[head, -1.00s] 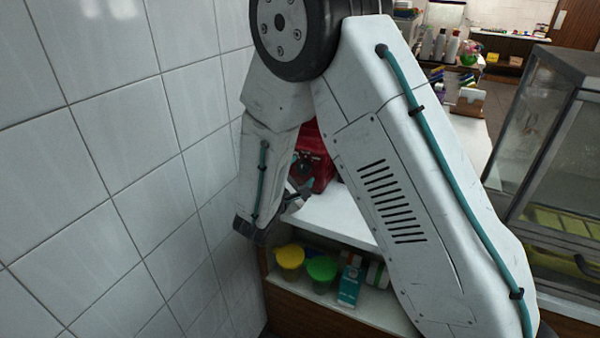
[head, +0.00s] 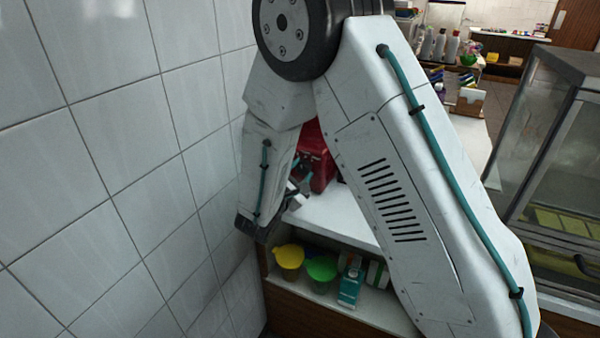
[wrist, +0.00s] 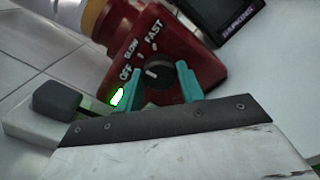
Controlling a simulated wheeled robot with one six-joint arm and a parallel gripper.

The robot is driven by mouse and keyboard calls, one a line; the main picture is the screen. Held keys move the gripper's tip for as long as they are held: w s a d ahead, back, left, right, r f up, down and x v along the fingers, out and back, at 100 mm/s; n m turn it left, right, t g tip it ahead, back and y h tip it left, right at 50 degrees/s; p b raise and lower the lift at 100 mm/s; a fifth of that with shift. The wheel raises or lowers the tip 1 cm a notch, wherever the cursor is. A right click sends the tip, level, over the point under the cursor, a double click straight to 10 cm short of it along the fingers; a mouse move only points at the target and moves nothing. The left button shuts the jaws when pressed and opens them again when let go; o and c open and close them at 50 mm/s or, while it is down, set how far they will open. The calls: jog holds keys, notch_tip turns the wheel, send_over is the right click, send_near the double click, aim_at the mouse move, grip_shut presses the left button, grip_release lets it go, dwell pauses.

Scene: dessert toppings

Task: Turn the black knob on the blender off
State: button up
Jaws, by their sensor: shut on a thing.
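The red blender base (wrist: 115,35) fills the middle of the wrist view, with OFF, SLOW and FAST printed in white on its front. The black knob (wrist: 156,72) sits on that front below the labels. My gripper (wrist: 161,85) has its teal fingers on both sides of the knob and is shut on it. A white mark on the knob shows near its upper left edge. A lit green patch (wrist: 118,97) shows at the left finger. In the head view the red blender (head: 314,155) is partly behind my arm, and the knob is hidden there.
The white counter (head: 335,213) holds the blender against the tiled wall (head: 100,150) on the left. A shelf below holds a yellow-lidded (head: 288,256) and a green-lidded container (head: 321,268). A glass display case (head: 555,150) stands at right. A dark labelled device (wrist: 222,15) is beside the blender.

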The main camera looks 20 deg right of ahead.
jog(key=n, duration=0.6)
jog(key=shift+n, duration=0.3)
dwell(0.4)
jog(key=o, duration=1)
jog(key=v, duration=0.7)
jog(key=shift+s+a, duration=0.3)
